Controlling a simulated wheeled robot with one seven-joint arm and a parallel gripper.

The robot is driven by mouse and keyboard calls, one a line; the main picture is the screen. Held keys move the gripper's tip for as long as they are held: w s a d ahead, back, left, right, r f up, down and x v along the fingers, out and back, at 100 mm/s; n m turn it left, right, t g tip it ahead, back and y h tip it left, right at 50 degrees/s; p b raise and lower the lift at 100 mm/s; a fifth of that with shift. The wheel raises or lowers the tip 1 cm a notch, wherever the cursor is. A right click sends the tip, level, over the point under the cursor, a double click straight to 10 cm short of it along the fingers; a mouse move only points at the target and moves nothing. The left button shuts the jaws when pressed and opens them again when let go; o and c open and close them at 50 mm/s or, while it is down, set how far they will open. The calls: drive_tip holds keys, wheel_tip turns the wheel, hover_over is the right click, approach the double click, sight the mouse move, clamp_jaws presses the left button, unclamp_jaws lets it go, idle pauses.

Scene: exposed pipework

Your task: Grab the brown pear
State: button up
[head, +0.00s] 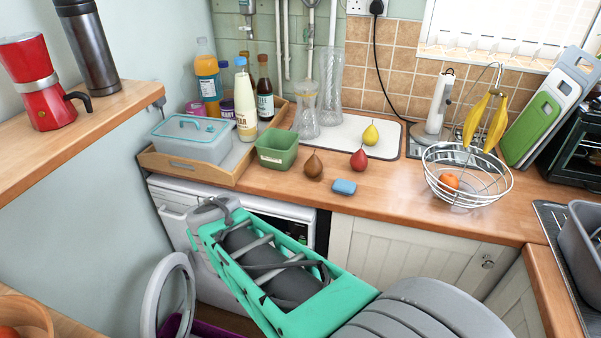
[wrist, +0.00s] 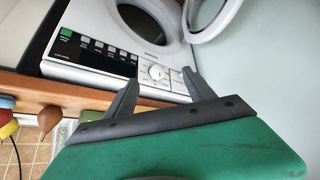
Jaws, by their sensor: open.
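The brown pear (head: 313,166) stands on the wooden worktop, between the green tub and the red pear (head: 359,160). In the wrist view the brown pear (wrist: 48,120) is near the left edge, outside the span of the fingers. A yellow pear (head: 370,135) stands behind on a white tray. My gripper (wrist: 160,74) is open and empty, its fingers pointing toward the washing machine front. In the head view my gripper (head: 213,208) is low and left of the brown pear, in front of the machine and below the worktop edge. Nothing covers the pear in the head view.
The green tub (head: 277,148) is just left of the pear, and a blue sponge (head: 344,187) lies to its front right. A wire fruit basket (head: 467,180) stands farther right. The washing machine (head: 285,212) has its round door (head: 168,300) open beside my arm. Bottles crowd the back left.

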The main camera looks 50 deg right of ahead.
drive_tip(key=shift+o, duration=0.7)
drive_tip(key=d+f+m+t+h+b, duration=0.1)
drive_tip(key=d+f+m+h, duration=0.1)
drive_tip(key=d, duration=0.9)
drive_tip(key=shift+w+h, duration=0.45)
drive_tip(key=shift+h, duration=0.25)
drive_tip(key=shift+o, duration=0.6)
drive_tip(key=d+h, duration=0.1)
drive_tip(key=d, duration=0.1)
drive_tip(key=s+d+h, duration=0.1)
drive_tip(key=d, duration=0.2)
drive_tip(key=d+m+b, duration=0.1)
drive_tip(key=d, duration=0.1)
drive_tip(key=shift+s+d+r+t+h, duration=0.1)
drive_tip(key=shift+s+d+t+h, duration=0.1)
drive_tip(key=shift+t+h, duration=0.15)
drive_tip(key=m+h+b, duration=0.1)
drive_tip(key=h, duration=0.4)
approach(312, 171)
drive_tip(key=x, duration=0.4)
drive_tip(key=p+x, duration=0.1)
drive_tip(key=x, duration=0.6)
drive_tip(key=shift+d, duration=0.1)
drive_tip(key=shift+c, duration=0.5)
drive_tip(key=c, duration=1.5)
